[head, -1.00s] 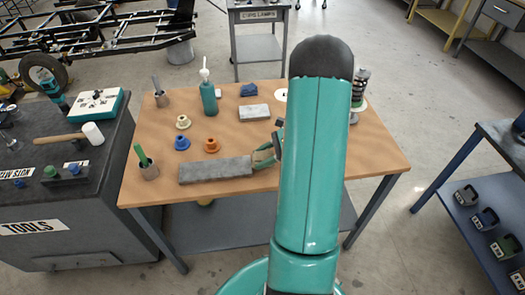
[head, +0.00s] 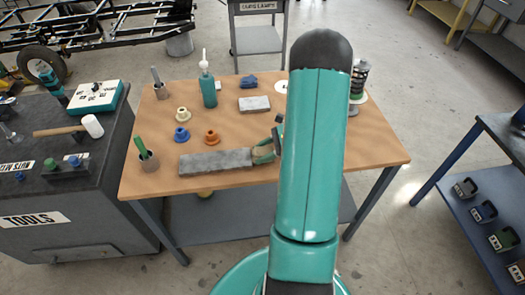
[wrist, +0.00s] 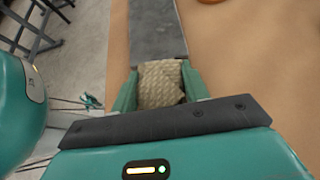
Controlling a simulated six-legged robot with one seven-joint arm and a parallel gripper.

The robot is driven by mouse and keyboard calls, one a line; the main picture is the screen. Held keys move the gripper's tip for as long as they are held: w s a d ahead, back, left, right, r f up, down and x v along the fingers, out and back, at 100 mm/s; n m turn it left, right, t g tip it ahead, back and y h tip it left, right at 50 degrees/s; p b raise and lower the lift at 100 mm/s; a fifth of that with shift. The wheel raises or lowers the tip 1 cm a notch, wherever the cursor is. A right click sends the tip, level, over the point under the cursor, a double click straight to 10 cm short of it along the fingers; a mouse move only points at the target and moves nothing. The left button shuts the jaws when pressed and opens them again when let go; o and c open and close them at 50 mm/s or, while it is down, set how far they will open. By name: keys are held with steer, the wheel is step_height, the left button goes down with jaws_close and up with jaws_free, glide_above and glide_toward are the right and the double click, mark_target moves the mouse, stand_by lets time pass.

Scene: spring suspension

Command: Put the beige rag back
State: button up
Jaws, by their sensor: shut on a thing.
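The beige rag (wrist: 161,82) is a woven, folded cloth between the two green fingers of my gripper (wrist: 160,84) in the wrist view. My gripper is shut on it. In the head view my gripper (head: 266,150) is at the right end of a long grey slab (head: 215,161) on the wooden table, and my arm hides part of it. A bit of the beige rag (head: 260,153) shows there. The slab (wrist: 158,32) also runs ahead of the rag in the wrist view. I cannot tell whether the rag touches the slab or the table.
A dark tool bench (head: 45,200) stands at left. The table's front right is clear.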

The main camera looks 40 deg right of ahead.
steer(key=shift+f, duration=0.25)
steer(key=o, duration=1.1)
steer(key=v, duration=1.4)
steer(key=shift+f, duration=0.1)
steer(key=shift+a, duration=0.1)
